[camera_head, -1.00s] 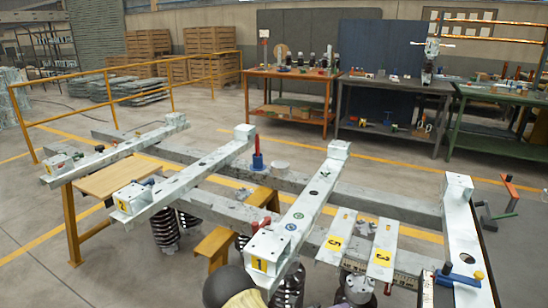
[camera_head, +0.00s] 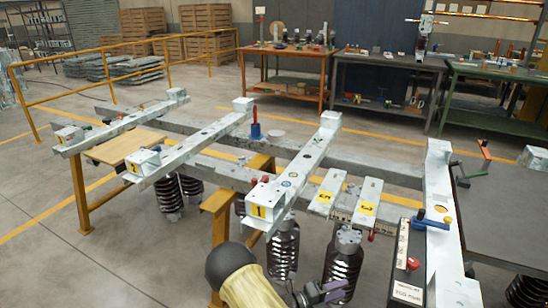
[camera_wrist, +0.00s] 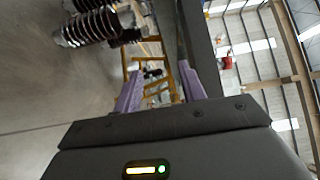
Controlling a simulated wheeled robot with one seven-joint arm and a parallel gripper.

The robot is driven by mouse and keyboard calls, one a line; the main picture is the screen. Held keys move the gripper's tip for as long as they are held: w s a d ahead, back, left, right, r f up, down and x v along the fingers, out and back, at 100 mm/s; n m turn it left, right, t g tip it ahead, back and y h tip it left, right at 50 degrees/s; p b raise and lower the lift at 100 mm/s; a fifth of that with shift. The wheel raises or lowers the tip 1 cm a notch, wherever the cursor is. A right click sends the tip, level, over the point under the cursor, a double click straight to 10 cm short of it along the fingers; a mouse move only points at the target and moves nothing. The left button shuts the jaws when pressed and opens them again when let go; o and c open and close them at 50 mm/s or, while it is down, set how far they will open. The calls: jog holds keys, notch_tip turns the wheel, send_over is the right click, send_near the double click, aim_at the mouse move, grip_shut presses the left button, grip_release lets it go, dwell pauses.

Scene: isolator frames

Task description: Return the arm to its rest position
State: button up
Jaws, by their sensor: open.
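My gripper (camera_wrist: 160,85) shows in the wrist view as two purple fingers, spread apart with nothing between them. In the head view my gripper (camera_head: 328,291) is low in the picture, in front of the steel frame and beside a ribbed dark insulator (camera_head: 343,262). My forearm, with a dark round joint and a yellowish link, reaches in from the bottom edge. The wrist view is turned on its side and shows ribbed insulators (camera_wrist: 90,27) at the upper left. The exact gap between gripper and insulator cannot be told.
A pale steel frame (camera_head: 295,178) with numbered beams fills the middle. A dark box (camera_head: 408,262) and a grey table (camera_head: 500,210) stand at the right. Yellow rails (camera_head: 125,75) and workbenches (camera_head: 285,75) are behind. Open floor lies at the lower left.

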jog(key=s+a+r+m+g+y, duration=0.1)
jog(key=s+r+m+g+y, duration=0.45)
jog(key=m, duration=0.95)
jog(key=s+a+r+m+g+y, duration=0.15)
jog(key=s+r+m+y, duration=0.6)
jog(key=m, duration=0.75)
jog(key=s+r+m+t+y+p, duration=0.1)
jog(key=r+m+p, duration=0.4)
jog(key=r+p, duration=0.6)
jog(key=s+a+r+m+t+y+p, duration=0.1)
jog(key=s+r+m+t+y+p, duration=0.1)
jog(key=r+p, duration=1)
notch_tip(320, 180, up, 5)
jog(key=m+y, duration=0.1)
jog(key=m, duration=0.1)
jog(key=shift+f+m+t, duration=0.2)
jog(key=shift+m+t, duration=0.2)
jog(key=shift+c, duration=0.5)
jog(key=shift+d, duration=0.1)
